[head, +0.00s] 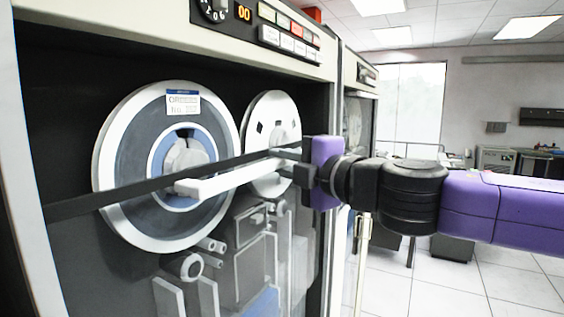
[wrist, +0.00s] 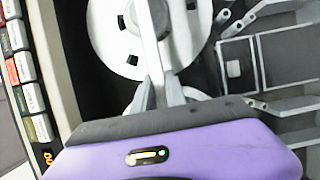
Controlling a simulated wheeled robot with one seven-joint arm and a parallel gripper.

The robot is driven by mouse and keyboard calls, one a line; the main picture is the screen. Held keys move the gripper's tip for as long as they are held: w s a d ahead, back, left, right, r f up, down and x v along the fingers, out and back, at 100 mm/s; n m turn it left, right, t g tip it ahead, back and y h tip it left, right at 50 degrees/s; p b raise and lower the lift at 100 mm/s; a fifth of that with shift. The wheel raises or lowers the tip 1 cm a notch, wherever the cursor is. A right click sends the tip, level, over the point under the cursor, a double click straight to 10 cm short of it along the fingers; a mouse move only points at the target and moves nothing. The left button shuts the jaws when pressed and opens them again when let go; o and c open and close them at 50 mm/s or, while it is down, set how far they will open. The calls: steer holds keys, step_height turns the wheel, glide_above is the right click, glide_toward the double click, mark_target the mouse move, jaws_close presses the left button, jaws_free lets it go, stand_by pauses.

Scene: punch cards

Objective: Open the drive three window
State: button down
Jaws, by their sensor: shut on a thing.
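A tall tape drive cabinet (head: 325,40) fills the left of the head view. Its window has a thin dark edge bar (head: 85,204) slanting across the front of the reels; the area below it looks slightly hazy, like glass. My gripper (head: 186,187) reaches in from the right, its long pale fingers lying along the bar and in front of the large reel. It is shut on the window's edge bar, though the exact contact is hard to see. In the wrist view my purple gripper body (wrist: 165,155) fills the bottom, with pale fingers pointing up.
A large reel (head: 118,165) and a smaller reel (head: 262,118) sit behind the bar. A button panel (head: 285,38) runs above. Another cabinet (head: 360,75) stands close behind on the right. Tiled floor (head: 495,285) is clear on the right.

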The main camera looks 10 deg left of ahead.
mark_target(269, 264)
stand_by(0.3)
step_height(269, 264, down, 24)
steer(key=b, duration=1)
steer(key=c, duration=1.4)
jaws_free()
steer(key=shift+r, duration=0.1)
steer(key=shift+o, duration=0.2)
steer(key=shift+s+d, duration=0.1)
steer(key=b+v, duration=0.1)
steer(key=v, duration=0.6)
steer(key=shift+s+d, duration=0.2)
